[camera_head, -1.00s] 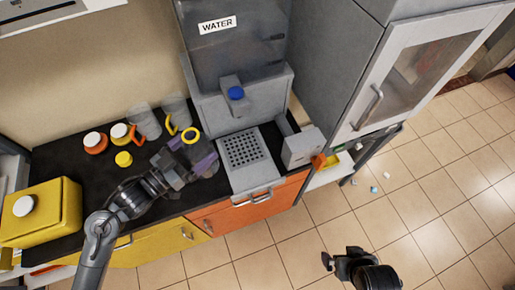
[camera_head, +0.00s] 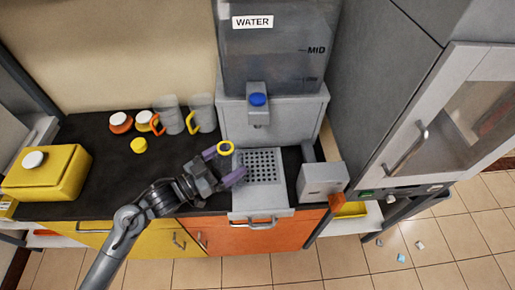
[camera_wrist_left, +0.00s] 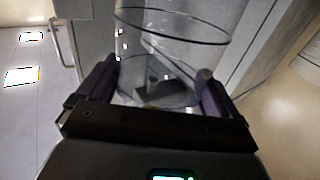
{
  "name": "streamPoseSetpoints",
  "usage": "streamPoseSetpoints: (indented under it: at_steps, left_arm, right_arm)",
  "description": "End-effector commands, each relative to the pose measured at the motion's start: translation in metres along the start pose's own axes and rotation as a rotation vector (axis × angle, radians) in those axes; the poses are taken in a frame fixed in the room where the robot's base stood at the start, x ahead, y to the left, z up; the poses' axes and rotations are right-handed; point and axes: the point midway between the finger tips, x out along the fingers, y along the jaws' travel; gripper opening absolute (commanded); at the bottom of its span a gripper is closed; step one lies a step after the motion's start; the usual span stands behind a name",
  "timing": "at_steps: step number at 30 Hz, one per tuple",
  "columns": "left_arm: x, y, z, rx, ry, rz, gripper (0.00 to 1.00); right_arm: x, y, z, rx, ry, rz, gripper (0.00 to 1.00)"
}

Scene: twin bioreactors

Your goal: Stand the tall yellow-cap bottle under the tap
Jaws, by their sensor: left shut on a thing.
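My left gripper (camera_head: 223,165), with purple fingers, is shut around a clear bottle with a yellow ring at its open top (camera_head: 226,148). The clear bottle wall (camera_wrist_left: 165,45) shows between the fingers in the left wrist view. The bottle is just left of the perforated drip tray (camera_head: 262,166); its base is hidden, so I cannot tell whether it touches anything. The tap (camera_head: 258,118), with a blue button, is on the grey water dispenser, behind and to the right of the bottle. A loose yellow cap (camera_head: 139,145) lies on the counter. My right gripper is out of view.
Two clear jugs (camera_head: 168,115) with orange and yellow handles and two white-lidded jars (camera_head: 121,122) stand at the back of the black counter. A yellow canister (camera_head: 47,172) is at left. A grey box (camera_head: 323,181) is right of the tray.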

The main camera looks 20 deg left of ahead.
Motion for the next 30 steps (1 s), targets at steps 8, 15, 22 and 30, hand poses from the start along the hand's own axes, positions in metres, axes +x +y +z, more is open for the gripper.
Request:
streamPoseSetpoints:
  at_steps: [8, 15, 22, 30]
  left_arm:
    - [0.053, 0.0, -0.001, -0.001, 0.003, -0.001, 0.51]
    - [0.066, 0.0, -0.001, 0.0, 0.002, -0.001, 0.51]
    - [0.096, 0.0, -0.001, -0.001, 0.005, 0.0, 0.51]
    - [0.104, 0.0, 0.015, 0.0, 0.001, -0.001, 0.51]
  right_arm:
    - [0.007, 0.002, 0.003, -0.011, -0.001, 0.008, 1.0]
    - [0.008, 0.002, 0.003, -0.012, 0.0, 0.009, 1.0]
    - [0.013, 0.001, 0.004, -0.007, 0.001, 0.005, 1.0]
    - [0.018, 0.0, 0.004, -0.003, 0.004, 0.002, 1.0]
